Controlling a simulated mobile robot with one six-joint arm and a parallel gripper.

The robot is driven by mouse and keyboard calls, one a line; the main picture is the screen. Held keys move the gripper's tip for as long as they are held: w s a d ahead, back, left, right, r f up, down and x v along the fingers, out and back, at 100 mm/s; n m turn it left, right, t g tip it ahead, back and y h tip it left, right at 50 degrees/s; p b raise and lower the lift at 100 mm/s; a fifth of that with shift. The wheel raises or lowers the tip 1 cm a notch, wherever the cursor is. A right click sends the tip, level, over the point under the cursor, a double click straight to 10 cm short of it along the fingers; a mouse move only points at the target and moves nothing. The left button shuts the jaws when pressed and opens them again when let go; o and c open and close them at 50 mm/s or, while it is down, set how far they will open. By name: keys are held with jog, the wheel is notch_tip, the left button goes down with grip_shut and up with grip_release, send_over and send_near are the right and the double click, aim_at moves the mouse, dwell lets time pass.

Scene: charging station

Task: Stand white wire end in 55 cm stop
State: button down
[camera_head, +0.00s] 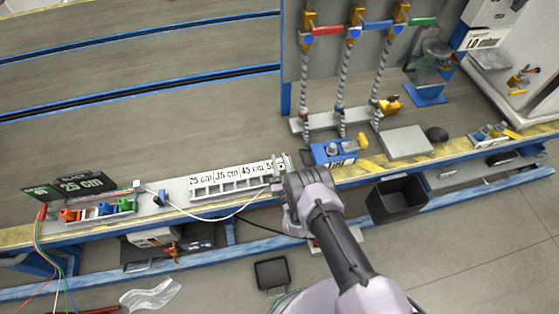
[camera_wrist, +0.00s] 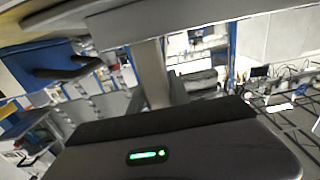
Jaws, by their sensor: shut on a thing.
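The white wire (camera_head: 222,218) leaves the left part of the bench, sags over the front edge and rises to my gripper (camera_head: 279,172). My gripper is shut on the white wire's end, which the jaws hide. The stop rack (camera_head: 236,182) is a pale strip marked 25, 35, 45 and 55 cm. My gripper is at its right end, by the 55 cm stop (camera_head: 272,166), and partly covers it. I cannot tell whether the wire end is in the stop or above it. The wrist view shows mostly my gripper's dark body and no clear wire.
A green and black 25 cm sign (camera_head: 85,184) and colored connectors (camera_head: 98,210) are at the left. A blue block (camera_head: 333,153) stands just right of the gripper, with a grey plate (camera_head: 405,142) beyond. A black bin (camera_head: 397,200) hangs below the bench edge.

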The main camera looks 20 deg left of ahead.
aim_at(282, 173)
jog(key=shift+f+b, duration=0.75)
jog(key=shift+f, duration=0.25)
jog(key=c, duration=1.1)
grip_release()
jog(key=shift+c, duration=0.2)
jog(key=p+v, duration=0.1)
jog(key=v, duration=0.1)
jog(key=p+v, duration=0.2)
jog(key=v, duration=0.1)
jog(key=p+v, duration=0.2)
jog(key=v, duration=0.1)
jog(key=shift+a+r, duration=0.1)
jog(key=shift+r, duration=0.25)
jog(key=v, duration=0.9)
jog(key=shift+s+f+b, duration=0.2)
jog(key=shift+f+b, duration=0.2)
